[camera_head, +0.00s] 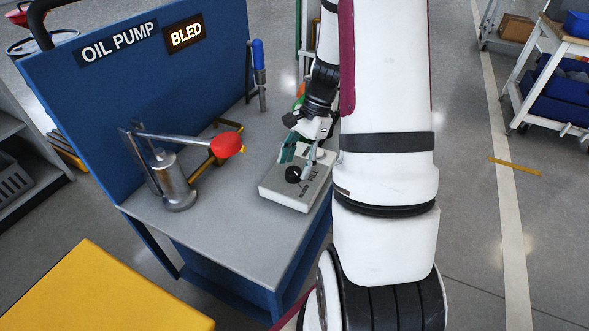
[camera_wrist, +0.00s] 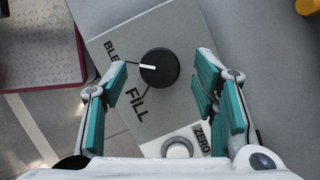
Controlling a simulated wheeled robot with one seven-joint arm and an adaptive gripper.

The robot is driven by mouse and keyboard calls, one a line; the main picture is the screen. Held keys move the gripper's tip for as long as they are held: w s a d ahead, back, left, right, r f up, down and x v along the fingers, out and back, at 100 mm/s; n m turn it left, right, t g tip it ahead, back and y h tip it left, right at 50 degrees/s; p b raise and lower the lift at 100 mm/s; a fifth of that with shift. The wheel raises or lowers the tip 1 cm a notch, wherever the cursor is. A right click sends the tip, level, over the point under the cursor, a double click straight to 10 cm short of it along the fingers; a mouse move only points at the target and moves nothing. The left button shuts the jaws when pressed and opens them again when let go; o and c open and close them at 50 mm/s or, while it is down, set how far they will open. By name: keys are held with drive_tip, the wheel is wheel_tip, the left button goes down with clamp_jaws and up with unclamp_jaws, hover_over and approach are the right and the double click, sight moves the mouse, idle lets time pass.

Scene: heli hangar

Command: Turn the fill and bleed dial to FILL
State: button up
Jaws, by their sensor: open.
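The fill and bleed dial (camera_head: 293,174) is a round black knob on a pale grey box (camera_head: 285,196) on the bench. In the wrist view the dial (camera_wrist: 165,70) has a white pointer mark aimed left, on the BLEED label's side; FILL is printed below left of it. My gripper (camera_wrist: 160,82) is open, with its green-padded fingers on either side of the dial and visible gaps to it. In the head view my gripper (camera_head: 308,152) is over the box, partly hidden by my arm.
A pump with a red-ended lever (camera_head: 227,145) stands left of the box on the grey bench top (camera_head: 225,235). A blue panel (camera_head: 100,110) behind reads OIL PUMP, with a lit BLED sign (camera_head: 185,34). A white ZERO button (camera_wrist: 179,149) is near the dial.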

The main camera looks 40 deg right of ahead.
drive_tip(key=shift+a+f, duration=0.25)
drive_tip(key=shift+f, duration=0.4)
drive_tip(key=c, duration=1.1)
drive_tip(key=shift+c, duration=0.2)
